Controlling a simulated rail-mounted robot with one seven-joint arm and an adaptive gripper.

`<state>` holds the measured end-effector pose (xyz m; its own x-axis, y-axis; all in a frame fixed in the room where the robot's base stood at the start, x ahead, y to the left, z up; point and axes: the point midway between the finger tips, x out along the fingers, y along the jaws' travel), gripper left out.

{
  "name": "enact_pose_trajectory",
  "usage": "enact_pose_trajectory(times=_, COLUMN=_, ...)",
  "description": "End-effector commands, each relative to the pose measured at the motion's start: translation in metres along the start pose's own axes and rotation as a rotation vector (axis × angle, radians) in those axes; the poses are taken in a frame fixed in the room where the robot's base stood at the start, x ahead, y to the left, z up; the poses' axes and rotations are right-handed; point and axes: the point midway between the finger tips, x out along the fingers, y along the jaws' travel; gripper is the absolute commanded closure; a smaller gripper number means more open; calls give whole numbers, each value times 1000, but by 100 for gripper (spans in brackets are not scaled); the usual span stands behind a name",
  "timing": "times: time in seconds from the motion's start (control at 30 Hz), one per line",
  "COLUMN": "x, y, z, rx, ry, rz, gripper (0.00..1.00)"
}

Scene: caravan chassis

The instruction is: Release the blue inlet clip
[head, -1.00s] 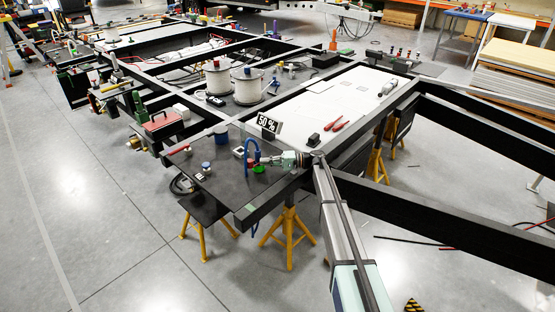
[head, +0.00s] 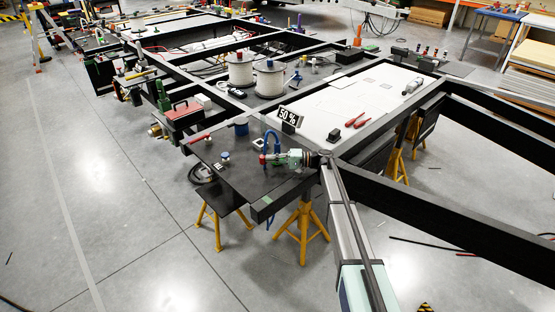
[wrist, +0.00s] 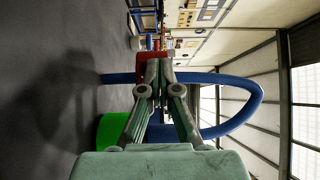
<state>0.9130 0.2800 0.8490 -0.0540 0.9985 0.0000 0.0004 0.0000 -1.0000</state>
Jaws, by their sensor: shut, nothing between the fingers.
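A blue arched tube (head: 272,140) stands on the dark plate (head: 240,183) at the near corner of the chassis. In the wrist view the blue arch (wrist: 250,95) loops behind and to the right of the fingers. I cannot tell which blue part is the inlet clip. My pale green gripper (head: 276,159) is at the arch, its fingers shut and empty. In the wrist view the gripper (wrist: 158,66) has its tips against or just in front of a red part (wrist: 143,68); contact is unclear. The red part also shows in the head view (head: 263,159). A green piece (wrist: 113,130) lies left of the fingers.
A blue-topped knob (head: 225,157) and a blue cylinder (head: 241,129) are left of the arch. A 50 % sign (head: 289,116) stands behind. Two cable reels (head: 269,79) and red-handled tools (head: 358,121) are farther back. Black chassis beams (head: 430,218) run right.

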Motion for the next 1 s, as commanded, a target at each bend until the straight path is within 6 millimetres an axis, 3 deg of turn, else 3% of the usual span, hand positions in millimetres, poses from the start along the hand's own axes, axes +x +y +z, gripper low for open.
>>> enact_pose_trajectory(times=0.37, x=1, y=0, z=1, rx=0, ry=0, rz=0, gripper=100)
enact_pose_trajectory(times=0.53, x=-8, y=2, z=-1, rx=0, ry=1, rz=0, gripper=100)
enact_pose_trajectory(times=0.73, x=-34, y=4, z=-5, rx=0, ry=-1, rz=1, gripper=100)
enact_pose_trajectory(times=1.0, x=-92, y=2, z=-5, rx=0, ry=0, rz=0, gripper=100)
